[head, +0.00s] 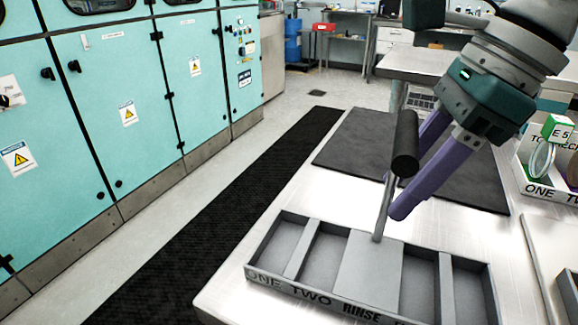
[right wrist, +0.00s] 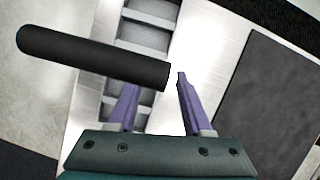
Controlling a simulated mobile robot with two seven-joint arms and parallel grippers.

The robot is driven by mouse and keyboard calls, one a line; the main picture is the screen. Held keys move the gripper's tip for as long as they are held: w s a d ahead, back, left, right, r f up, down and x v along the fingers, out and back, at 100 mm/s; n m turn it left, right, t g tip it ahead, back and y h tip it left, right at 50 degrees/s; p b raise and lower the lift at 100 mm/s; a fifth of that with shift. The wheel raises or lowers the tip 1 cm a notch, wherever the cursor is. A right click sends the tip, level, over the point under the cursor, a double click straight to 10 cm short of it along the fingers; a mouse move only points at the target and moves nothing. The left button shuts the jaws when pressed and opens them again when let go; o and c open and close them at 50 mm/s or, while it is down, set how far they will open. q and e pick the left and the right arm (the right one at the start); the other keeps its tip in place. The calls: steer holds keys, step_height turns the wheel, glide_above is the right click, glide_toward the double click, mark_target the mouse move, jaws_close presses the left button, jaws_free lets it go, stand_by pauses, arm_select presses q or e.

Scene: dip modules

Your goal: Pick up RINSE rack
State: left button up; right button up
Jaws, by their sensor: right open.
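The RINSE rack (head: 362,268) is a grey tray with several compartments, lettered ONE, TWO and RINSE along its front, resting on the pale bench. A thin metal post rises from its middle to a black cylindrical handle (head: 405,143). My right gripper (head: 410,183), with purple fingers, is open beside the handle and above the tray. In the right wrist view, the handle (right wrist: 90,58) crosses from the left, and its end lies close to the fingertips. The handle covers part of one finger; contact cannot be told. My left gripper is not in view.
A dark mat (head: 400,150) lies on the bench behind the rack. At right stands a white lettered holder (head: 545,192) with a green-and-white box (head: 560,130). Teal cabinets (head: 120,110) line the left, beyond a black floor mat (head: 215,235).

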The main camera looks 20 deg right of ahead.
mark_target(377, 239)
steer(key=x, duration=0.5)
steer(key=shift+s+d+f, duration=0.15)
steer(key=shift+d, duration=0.1)
jaws_close()
stand_by(1.1)
